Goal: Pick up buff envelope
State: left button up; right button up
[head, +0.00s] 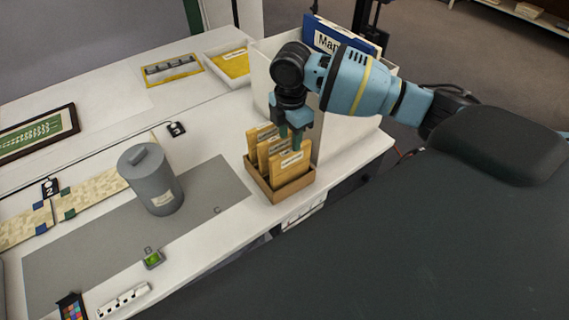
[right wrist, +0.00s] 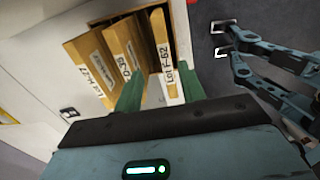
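Three buff envelopes with white labels stand in a small brown open box (head: 263,186) at the table's right edge. The front buff envelope (head: 289,169) is labelled "Lot F-62" in the right wrist view (right wrist: 160,45). Behind it are a middle envelope (right wrist: 119,48) and a rear envelope (right wrist: 88,62). My right gripper (head: 291,137) is above the box, pointing down. Its green fingers (right wrist: 158,92) are apart, one on each side of the front envelope's upper part; contact cannot be told.
A white holder with a blue "Map" folder (head: 325,36) stands just behind the box. A grey lidded canister (head: 152,182) stands on a grey mat (head: 85,255) to the left. A white tray (head: 212,53) holds a yellow item. The floor lies beyond the table's right edge.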

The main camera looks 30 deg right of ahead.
aim_at(291, 158)
jog(key=shift+s, duration=0.3)
notch_tip(291, 158, down, 2)
jog(key=shift+s+f, duration=0.1)
jog(key=shift+f, duration=0.4)
jog(key=shift+s+a+f, duration=0.1)
jog(key=shift+f, duration=2.25)
pick_arm(q)
jog(key=shift+s+f, duration=0.15)
jog(key=shift+s, duration=0.6)
pick_arm(e)
jog(key=shift+c, duration=0.4)
pick_arm(q)
jog(key=shift+f, duration=0.1)
pick_arm(e)
grip_shut()
